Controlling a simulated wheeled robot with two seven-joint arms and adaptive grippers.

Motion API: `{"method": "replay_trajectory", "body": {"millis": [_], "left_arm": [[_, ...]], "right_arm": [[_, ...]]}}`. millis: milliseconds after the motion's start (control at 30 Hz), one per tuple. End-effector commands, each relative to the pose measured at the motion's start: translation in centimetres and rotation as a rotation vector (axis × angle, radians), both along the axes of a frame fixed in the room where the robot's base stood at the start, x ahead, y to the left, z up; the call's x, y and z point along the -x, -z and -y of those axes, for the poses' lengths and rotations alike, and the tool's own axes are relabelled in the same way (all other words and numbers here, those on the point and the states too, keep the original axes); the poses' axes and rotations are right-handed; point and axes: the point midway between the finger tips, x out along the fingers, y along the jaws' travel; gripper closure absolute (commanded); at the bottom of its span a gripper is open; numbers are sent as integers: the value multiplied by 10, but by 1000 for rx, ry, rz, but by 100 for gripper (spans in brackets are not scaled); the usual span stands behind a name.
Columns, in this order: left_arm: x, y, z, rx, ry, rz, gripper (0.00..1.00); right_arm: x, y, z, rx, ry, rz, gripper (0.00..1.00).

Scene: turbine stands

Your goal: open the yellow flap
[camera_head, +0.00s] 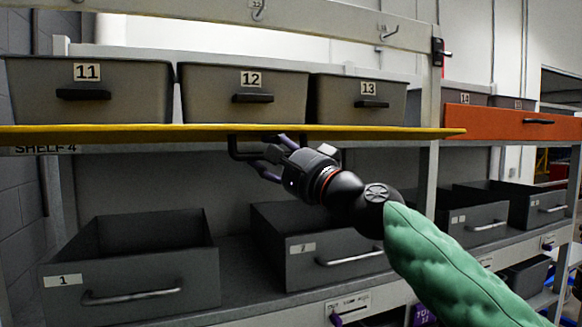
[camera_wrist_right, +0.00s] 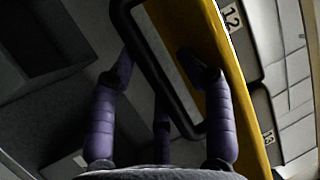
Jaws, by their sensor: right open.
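The yellow flap (camera_head: 110,135) lies about level and is seen nearly edge-on in the head view, sticking out below bins 11, 12 and 13. Its black bar handle (camera_head: 236,150) hangs from its underside. My right gripper (camera_head: 272,156) is just below the flap, at the handle. In the right wrist view the flap (camera_wrist_right: 237,95) runs down the right side, and the handle (camera_wrist_right: 153,62) passes between the spread purple fingers of the gripper (camera_wrist_right: 165,68). The fingers are open around the handle; I cannot tell whether any touches it. My left gripper is out of view.
Grey bins stand above the flap, such as bin 12 (camera_head: 215,98). Below are open grey drawers, such as drawer 1 (camera_head: 190,275) and drawer 7 (camera_head: 300,250). An orange flap (camera_head: 490,122) is at the right, past a shelf post (camera_head: 431,190).

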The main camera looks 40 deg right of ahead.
Motion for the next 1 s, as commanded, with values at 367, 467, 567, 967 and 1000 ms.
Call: {"method": "replay_trajectory", "body": {"millis": [367,467,567,967,1000], "left_arm": [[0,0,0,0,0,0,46],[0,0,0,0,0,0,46],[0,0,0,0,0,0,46],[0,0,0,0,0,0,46],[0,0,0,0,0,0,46]], "right_arm": [[56,13,11,-2,3,6,51],[71,19,14,-1,3,2,51],[84,24,15,-1,3,2,51],[107,32,19,-1,0,0,51],[107,32,19,-1,-1,0,51]]}}
